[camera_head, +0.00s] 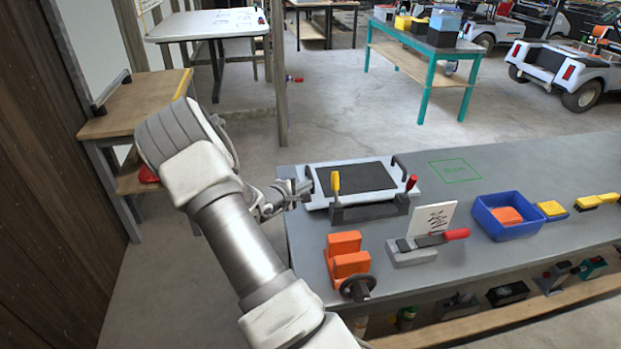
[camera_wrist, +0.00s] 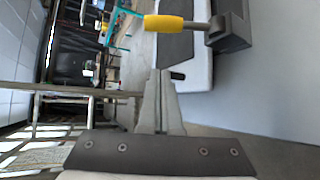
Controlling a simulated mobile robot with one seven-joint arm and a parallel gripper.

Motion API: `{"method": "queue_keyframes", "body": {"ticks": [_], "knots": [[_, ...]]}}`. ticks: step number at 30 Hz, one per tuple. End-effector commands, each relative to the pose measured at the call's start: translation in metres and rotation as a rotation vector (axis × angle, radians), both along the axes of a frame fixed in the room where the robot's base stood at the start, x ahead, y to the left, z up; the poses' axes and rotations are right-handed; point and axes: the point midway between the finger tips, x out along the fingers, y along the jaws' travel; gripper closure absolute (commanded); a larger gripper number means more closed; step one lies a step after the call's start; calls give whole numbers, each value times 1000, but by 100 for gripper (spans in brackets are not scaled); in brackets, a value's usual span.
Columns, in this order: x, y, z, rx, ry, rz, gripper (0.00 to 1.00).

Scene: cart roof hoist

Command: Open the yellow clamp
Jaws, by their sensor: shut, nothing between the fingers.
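The yellow clamp's handle (camera_head: 335,182) stands upright at the left front of a dark fixture bar (camera_head: 369,213) on the grey workbench. In the wrist view the yellow handle (camera_wrist: 165,23) lies across the top, with its metal rod running right into a dark block (camera_wrist: 231,27). My gripper (camera_head: 302,187) is at the bench's left edge, just left of the yellow handle and apart from it. In the wrist view my gripper's fingers (camera_wrist: 158,78) are together and empty, below the handle. A white panel with a dark pad (camera_head: 360,176) lies behind the fixture bar.
A second, red-handled clamp (camera_head: 411,183) stands at the fixture's right. A blue bin (camera_head: 510,226) stands to the right. A green outlined area (camera_head: 455,170) is clear.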

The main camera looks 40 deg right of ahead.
Motion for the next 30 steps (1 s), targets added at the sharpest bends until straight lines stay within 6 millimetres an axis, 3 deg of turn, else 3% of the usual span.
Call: {"method": "queue_keyframes", "body": {"ticks": [10,24,30], "knots": [[0,-22,-8,-24,41,-6,100],[23,-99,-37,-23,38,-6,100],[3,-90,-24,-21,38,-5,100]]}}
